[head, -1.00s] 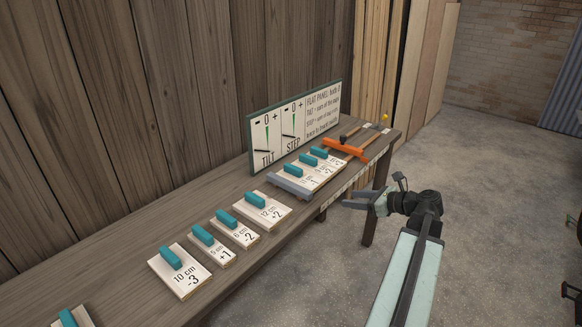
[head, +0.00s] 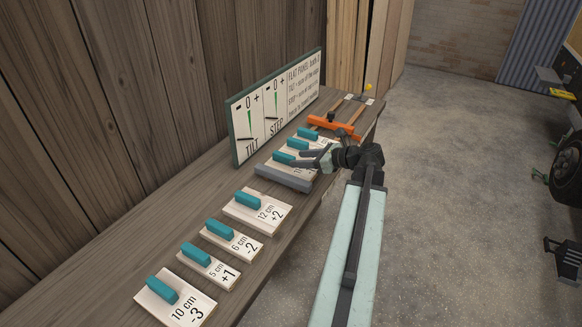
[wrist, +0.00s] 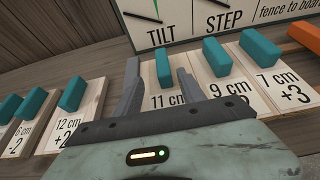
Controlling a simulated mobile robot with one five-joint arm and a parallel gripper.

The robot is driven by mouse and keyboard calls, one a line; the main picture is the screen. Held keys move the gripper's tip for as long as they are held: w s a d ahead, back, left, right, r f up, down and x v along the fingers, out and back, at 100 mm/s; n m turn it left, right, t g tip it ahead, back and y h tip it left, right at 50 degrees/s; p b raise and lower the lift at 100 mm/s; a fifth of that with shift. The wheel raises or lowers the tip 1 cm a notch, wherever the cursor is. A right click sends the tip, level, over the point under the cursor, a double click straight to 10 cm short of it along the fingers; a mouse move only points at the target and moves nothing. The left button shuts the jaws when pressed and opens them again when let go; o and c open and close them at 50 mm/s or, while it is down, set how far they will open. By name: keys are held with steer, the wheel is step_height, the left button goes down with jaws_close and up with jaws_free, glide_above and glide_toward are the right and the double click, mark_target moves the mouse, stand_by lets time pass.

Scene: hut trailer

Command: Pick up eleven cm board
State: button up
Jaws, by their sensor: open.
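The eleven cm board is the white board marked 11 cm (wrist: 168,101), with a teal block handle (wrist: 163,68). In the head view its teal handle (head: 284,157) shows just left of my gripper (head: 303,159), which partly covers the board. My gripper also shows in the wrist view (wrist: 158,70), open and empty. Its two grey fingers appear on either side of the 11 cm board's handle, which looks beyond the tips. I cannot tell whether they touch anything.
A 12 cm board (head: 258,211) lies on the other side, past a grey bar (head: 284,178). A sign panel (head: 277,105) stands behind; an orange clamp-like piece (head: 331,126) lies farther along.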

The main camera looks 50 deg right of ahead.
mark_target(295, 158)
steer(key=x, duration=0.1)
steer(key=b+x, duration=0.1)
steer(key=x, duration=0.1)
steer(key=b+x, duration=0.1)
steer(key=x, duration=0.1)
steer(key=shift+d+f, duration=0.2)
steer(key=shift+d, duration=0.2)
steer(key=shift+w, duration=0.1)
steer(key=shift+r, duration=0.15)
jaws_close()
